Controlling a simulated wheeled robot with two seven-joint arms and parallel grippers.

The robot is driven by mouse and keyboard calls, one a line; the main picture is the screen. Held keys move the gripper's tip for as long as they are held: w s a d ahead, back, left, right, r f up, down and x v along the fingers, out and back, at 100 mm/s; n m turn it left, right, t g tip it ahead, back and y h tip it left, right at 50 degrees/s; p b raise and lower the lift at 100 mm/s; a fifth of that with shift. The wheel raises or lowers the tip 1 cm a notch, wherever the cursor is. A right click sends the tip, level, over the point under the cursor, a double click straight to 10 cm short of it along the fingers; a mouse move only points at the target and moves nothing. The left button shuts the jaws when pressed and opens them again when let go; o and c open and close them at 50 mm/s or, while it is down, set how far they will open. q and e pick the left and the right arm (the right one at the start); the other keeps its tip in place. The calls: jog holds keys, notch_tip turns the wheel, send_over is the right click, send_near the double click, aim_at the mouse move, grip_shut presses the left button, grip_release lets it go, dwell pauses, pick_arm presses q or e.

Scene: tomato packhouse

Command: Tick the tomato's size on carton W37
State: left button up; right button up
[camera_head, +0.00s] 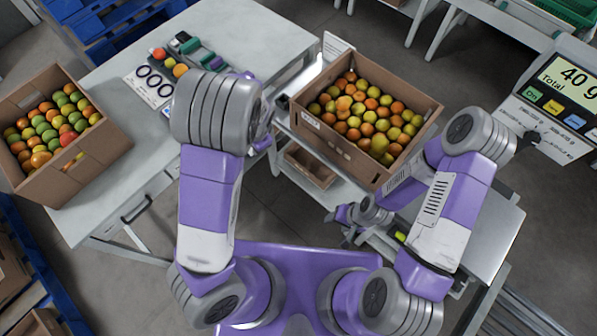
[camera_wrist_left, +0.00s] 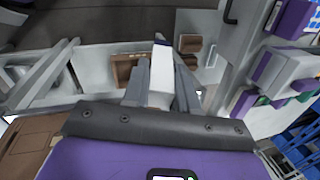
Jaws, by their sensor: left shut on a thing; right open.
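A brown carton (camera_head: 352,155) full of orange, yellow and green tomatoes stands right of centre. A second brown carton (camera_head: 95,155) of red, orange and green tomatoes is at the left. I cannot read W37 on either. My left gripper is hidden behind my arm in the head view. In the left wrist view my left gripper (camera_wrist_left: 161,75) is shut on a white, dark-tipped thing (camera_wrist_left: 160,88), perhaps a marker. My right gripper (camera_head: 343,222) is open, low beside the right-hand table. A white card with black rings (camera_head: 150,86) lies on the left table.
Several loose tomatoes (camera_head: 180,70) and small coloured items (camera_head: 205,56) lie at the back of the left table (camera_head: 125,190). A small open brown box (camera_head: 310,166) sits below the central carton. Blue pallets (camera_head: 95,25) are at back left.

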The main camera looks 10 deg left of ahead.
pick_arm(q)
jog(key=w+d+f+m+t+h+b, duration=0.15)
jog(key=d+f+m+t+b, duration=0.5)
jog(key=m, duration=0.85)
jog(key=s+d+f+m+t+h+b, duration=0.2)
jog(key=s+d+m+h+b, duration=0.45)
jog(key=m+h, duration=0.55)
jog(key=w+d+h, duration=0.1)
jog(key=w+d, duration=0.3)
jog(key=w, duration=0.2)
jog(key=shift+n+p, duration=0.3)
jog(key=shift+n, duration=0.1)
jog(key=shift+w+a+r+b, duration=0.1)
jog(key=shift+r+b, duration=0.05)
jog(key=shift+b, duration=0.25)
jog(key=shift+w+d, duration=0.25)
jog(key=shift+w, duration=0.15)
jog(key=shift+s+d+r, duration=0.25)
jog(key=shift+d+r, duration=0.1)
jog(key=shift+r, duration=0.1)
dwell(0.4)
